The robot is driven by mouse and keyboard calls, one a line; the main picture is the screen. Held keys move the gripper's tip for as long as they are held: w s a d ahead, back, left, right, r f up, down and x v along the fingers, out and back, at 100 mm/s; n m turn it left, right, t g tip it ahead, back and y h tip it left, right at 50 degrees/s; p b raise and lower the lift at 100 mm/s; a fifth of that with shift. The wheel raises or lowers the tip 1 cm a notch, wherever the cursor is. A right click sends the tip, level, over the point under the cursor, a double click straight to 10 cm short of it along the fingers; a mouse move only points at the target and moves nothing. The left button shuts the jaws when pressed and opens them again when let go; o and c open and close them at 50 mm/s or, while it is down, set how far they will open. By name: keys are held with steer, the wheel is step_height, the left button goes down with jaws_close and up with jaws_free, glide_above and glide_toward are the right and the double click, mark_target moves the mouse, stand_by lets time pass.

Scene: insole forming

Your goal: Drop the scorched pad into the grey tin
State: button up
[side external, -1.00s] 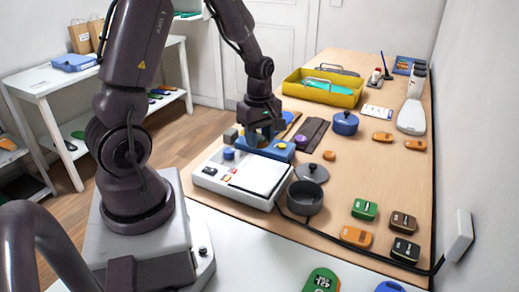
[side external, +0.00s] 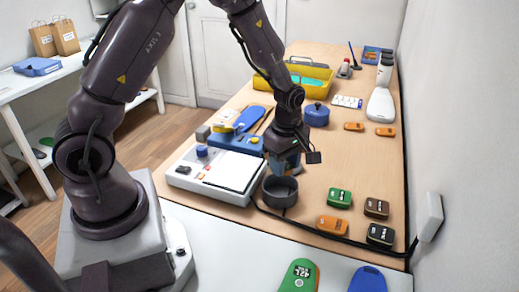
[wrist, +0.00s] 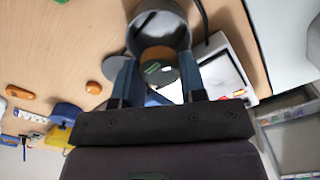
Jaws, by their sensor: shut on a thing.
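The scorched pad (wrist: 160,73) is a dark brown piece with a small green mark, held between the two blue fingers of my gripper (wrist: 157,84) in the wrist view. The grey tin (side external: 280,191) is an open round pot at the front right of the white machine. It also shows in the wrist view (wrist: 185,28), just beyond the pad, which overlaps its near rim. In the side view my gripper (side external: 284,165) is just above and behind the tin; the pad cannot be made out there. Whether the pad is over the tin's opening is unclear.
The white machine (side external: 183,181) stands left of the tin, with a blue fixture (side external: 235,140) behind it. Green (side external: 340,197), orange (side external: 332,224), brown (side external: 376,207) and black (side external: 380,234) pieces lie to the right. A blue pot (side external: 316,115) stands behind. A black cable runs along the front.

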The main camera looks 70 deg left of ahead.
mark_target(284, 181)
steer(key=shift+f+n, duration=0.3)
steer(key=shift+f, duration=2.6)
steer(key=o, duration=1)
steer(key=shift+c, duration=0.2)
step_height(284, 181, up, 13)
